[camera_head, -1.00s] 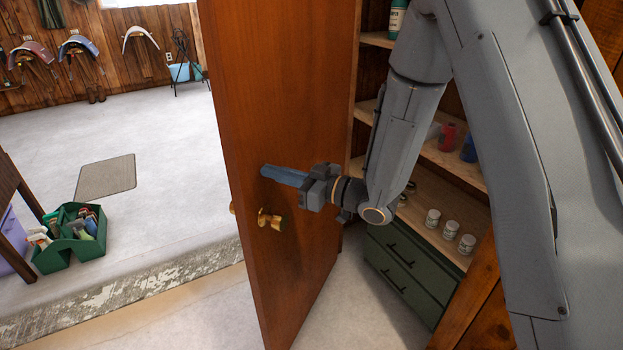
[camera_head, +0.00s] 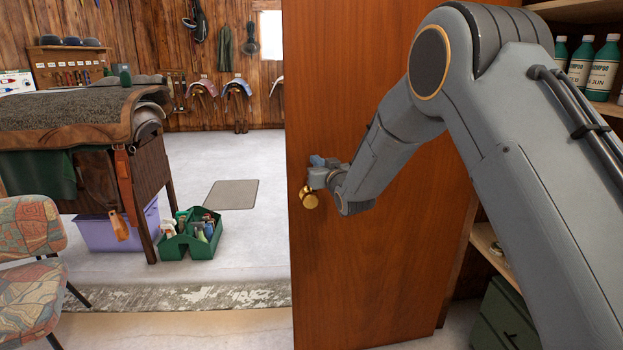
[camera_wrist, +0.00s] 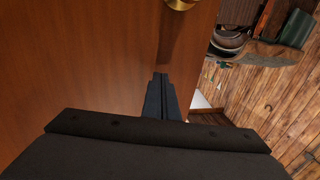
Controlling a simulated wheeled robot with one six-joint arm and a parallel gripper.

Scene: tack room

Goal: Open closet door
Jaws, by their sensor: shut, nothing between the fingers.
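The closet door (camera_head: 400,260) is a reddish-brown wooden panel standing open, with shelves showing to its right. Its brass knob (camera_head: 309,199) is near the door's left edge, and the knob also shows at the top of the wrist view (camera_wrist: 181,4). My gripper (camera_head: 316,161) is just above the knob, close to the door's face near that edge. In the wrist view the fingers (camera_wrist: 160,78) are together and empty, beside the door's surface and apart from the knob. Whether the fingertips touch the door I cannot tell.
Closet shelves (camera_head: 485,245) with green bottles (camera_head: 603,66) and a dark green drawer unit (camera_head: 505,320) stand at right. A patterned chair (camera_head: 30,270), a saddle stand (camera_head: 90,125) and a green caddy (camera_head: 190,235) are at left.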

